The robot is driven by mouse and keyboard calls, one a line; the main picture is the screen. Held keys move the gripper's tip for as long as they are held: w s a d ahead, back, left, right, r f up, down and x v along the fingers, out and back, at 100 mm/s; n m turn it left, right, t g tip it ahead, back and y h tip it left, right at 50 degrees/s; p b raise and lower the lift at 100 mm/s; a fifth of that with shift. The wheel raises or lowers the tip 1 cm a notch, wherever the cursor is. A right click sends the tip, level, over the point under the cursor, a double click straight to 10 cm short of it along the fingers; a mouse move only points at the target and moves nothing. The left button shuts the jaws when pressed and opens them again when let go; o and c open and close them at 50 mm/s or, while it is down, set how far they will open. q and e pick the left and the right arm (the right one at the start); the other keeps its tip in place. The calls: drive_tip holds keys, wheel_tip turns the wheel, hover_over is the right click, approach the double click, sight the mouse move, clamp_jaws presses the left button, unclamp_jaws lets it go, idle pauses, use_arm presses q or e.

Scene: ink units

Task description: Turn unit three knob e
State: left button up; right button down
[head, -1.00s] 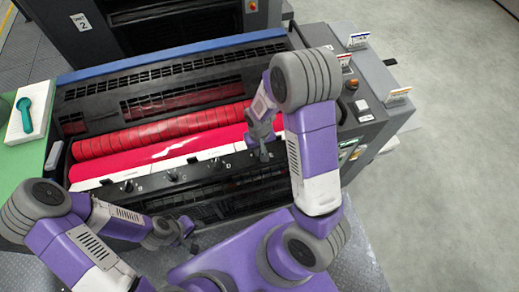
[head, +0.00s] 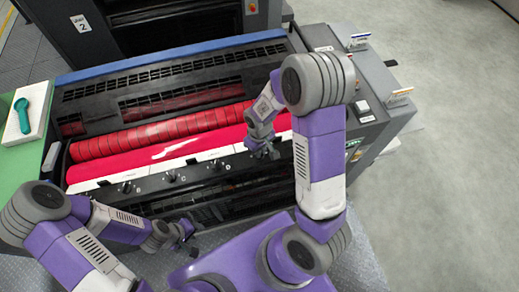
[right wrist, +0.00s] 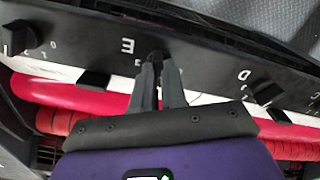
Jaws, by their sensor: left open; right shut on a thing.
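Unit three's black front panel carries a row of black knobs with white letters. Knob E (right wrist: 157,57) is beside its letter E in the right wrist view. My right gripper (right wrist: 160,64) is shut on it, and the fingers cover much of the knob. In the head view the right gripper (head: 268,153) is at the panel's right part and hides knob E. Knob D (right wrist: 266,92) is to its right in the right wrist view; it also shows in the head view (head: 214,166). My left gripper (head: 187,235) is open and empty, low in front of the unit.
Knob C (head: 170,176) and knob B (head: 126,187) are further left. Another knob (right wrist: 18,38) is left of E in the right wrist view. Red rollers (head: 165,140) lie behind the panel. A green tool (head: 23,112) lies on a white block at left.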

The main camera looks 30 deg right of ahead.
drive_tip(key=c, duration=1.2)
unclamp_jaws()
wheel_tip(320, 180, up, 8)
drive_tip(key=shift+f, duration=0.15)
